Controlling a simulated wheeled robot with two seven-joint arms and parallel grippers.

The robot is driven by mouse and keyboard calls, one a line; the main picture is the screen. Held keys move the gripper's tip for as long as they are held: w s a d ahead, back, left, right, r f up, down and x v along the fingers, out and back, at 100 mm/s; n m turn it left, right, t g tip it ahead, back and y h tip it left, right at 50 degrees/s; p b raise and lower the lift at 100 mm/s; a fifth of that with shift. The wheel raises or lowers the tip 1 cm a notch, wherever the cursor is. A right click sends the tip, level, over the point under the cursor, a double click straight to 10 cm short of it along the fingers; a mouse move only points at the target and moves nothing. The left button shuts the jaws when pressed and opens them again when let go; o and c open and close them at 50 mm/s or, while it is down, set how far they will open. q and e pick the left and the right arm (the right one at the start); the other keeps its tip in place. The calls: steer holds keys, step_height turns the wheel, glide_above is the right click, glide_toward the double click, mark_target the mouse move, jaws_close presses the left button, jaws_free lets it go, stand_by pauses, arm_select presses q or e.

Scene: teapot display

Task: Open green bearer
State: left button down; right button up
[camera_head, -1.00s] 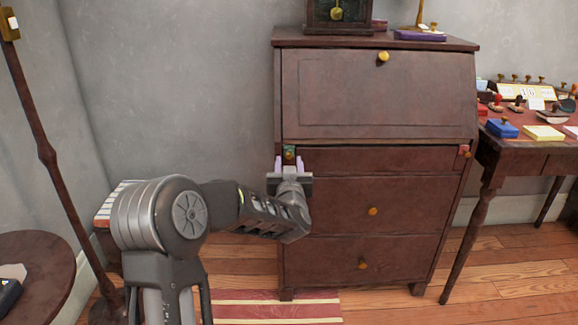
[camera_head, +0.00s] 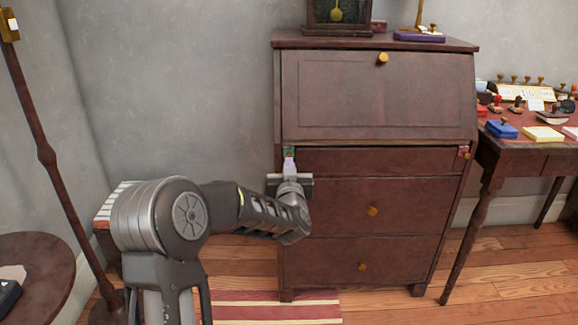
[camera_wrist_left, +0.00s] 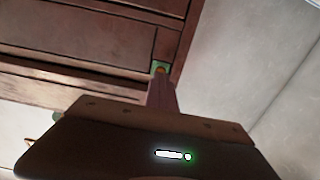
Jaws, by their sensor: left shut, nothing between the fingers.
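The green bearer (camera_head: 289,151) is a small green end piece at the upper left of the dark wooden desk (camera_head: 372,160), just under the closed sloping front. It looks flush with the desk front. In the left wrist view the green bearer (camera_wrist_left: 154,66) shows a small orange-brown knob (camera_wrist_left: 160,71) just beyond the fingertips. My left gripper (camera_head: 289,164) is directly in front of the bearer, with its fingers together and empty. The fingers also show in the left wrist view (camera_wrist_left: 161,93). Whether the fingertips touch the knob I cannot tell. My right gripper is not in view.
A reddish bearer (camera_head: 463,151) with a knob is at the desk's right side. Drawers with brass knobs lie below. A side table (camera_head: 540,155) with stamps and pads stands at the right. A round table (camera_head: 40,270) is at the lower left.

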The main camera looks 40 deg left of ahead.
arm_select(q)
steer(key=c, duration=2.2)
jaws_free()
steer(key=c, duration=1.3)
jaws_free()
steer(key=shift+c, duration=0.2)
steer(key=p+v, duration=0.2)
steer(key=v, duration=0.9)
